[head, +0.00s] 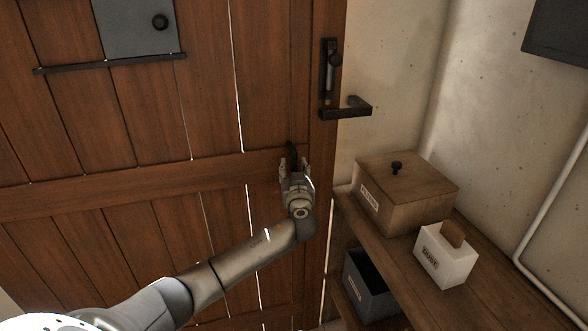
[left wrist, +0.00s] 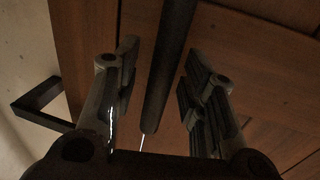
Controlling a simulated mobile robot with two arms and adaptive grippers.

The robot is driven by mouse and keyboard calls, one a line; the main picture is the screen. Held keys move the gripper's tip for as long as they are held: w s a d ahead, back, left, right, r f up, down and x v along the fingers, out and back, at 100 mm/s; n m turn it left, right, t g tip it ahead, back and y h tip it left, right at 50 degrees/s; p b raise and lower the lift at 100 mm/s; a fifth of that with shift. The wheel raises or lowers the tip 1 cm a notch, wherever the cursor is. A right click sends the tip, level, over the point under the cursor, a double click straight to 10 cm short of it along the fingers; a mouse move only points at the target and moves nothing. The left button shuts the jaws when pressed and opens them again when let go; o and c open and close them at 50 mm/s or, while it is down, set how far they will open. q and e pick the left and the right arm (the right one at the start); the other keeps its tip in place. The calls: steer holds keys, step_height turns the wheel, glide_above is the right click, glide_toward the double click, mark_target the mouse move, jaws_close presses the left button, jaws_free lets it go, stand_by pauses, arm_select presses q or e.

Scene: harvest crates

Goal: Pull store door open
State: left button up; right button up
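The store door (head: 130,120) is brown planks with a cross rail and fills the left of the head view. A dark lever handle on a black plate (head: 328,75) is at its right edge; the lever also shows at left in the left wrist view (left wrist: 38,98). A dark pull bar (head: 292,151) is on the door lower down. My left gripper (head: 295,168) is open at this bar. In the left wrist view the bar (left wrist: 167,75) runs between the two spread fingers, with gaps on both sides. My right gripper is not in view.
A wooden shelf (head: 490,290) stands right of the door, with a lidded wooden box (head: 415,205) and a white labelled box (head: 447,262) on it. A dark bin (head: 368,285) is on a lower level. A pale wall is behind.

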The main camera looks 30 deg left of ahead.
arm_select(q)
jaws_close()
stand_by(0.3)
